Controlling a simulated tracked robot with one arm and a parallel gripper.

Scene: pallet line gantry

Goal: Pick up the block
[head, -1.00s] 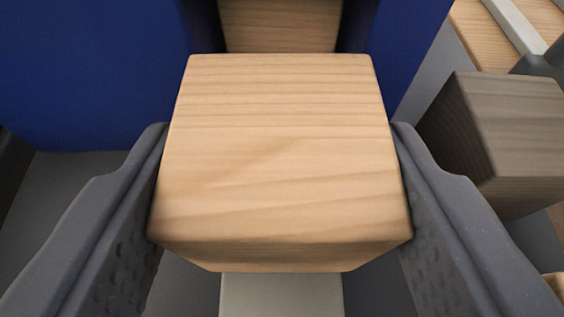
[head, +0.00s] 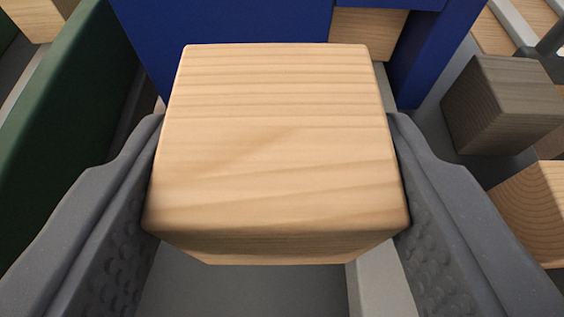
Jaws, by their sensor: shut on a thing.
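A light wooden block (head: 275,140) with rounded edges fills the middle of the head view. My gripper (head: 275,150) is shut on this block, with one grey finger against its left side and the other against its right side. The block's near lower edge faces me. Its underside is hidden, and grey surface shows below and in front of it.
A blue structure (head: 220,25) stands behind the block, with another wooden block (head: 368,32) in its opening. A dark green wall (head: 70,110) runs along the left. A grey-brown block (head: 500,105) and a light wooden block (head: 535,205) are at the right.

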